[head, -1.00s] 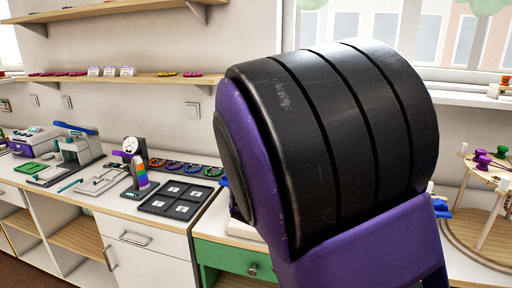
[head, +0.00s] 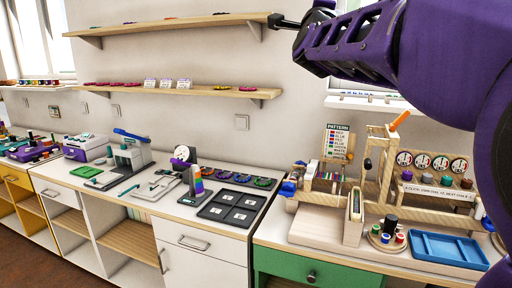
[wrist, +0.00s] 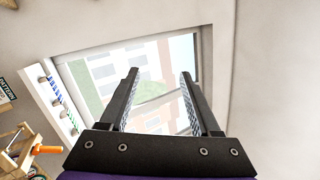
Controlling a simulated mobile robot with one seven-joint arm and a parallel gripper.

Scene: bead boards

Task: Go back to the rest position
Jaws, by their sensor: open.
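My gripper shows in the wrist view (wrist: 160,95) with its two black fingers apart and nothing between them. Beyond the fingers are a window and pale wall. In the head view my purple arm fills the upper right and reaches left. My gripper's dark tip (head: 285,22) is high up there, close to the right end of the top shelf (head: 190,23); I cannot tell whether they touch. My arm hides part of the window and the right end of the workbench.
A wooden loom-like frame (head: 385,165), a pattern board (head: 338,142) and a blue tray (head: 448,249) stand on the right bench. A black four-part tray (head: 232,208) and several tools lie on the white counter. A lower shelf (head: 180,91) holds small items.

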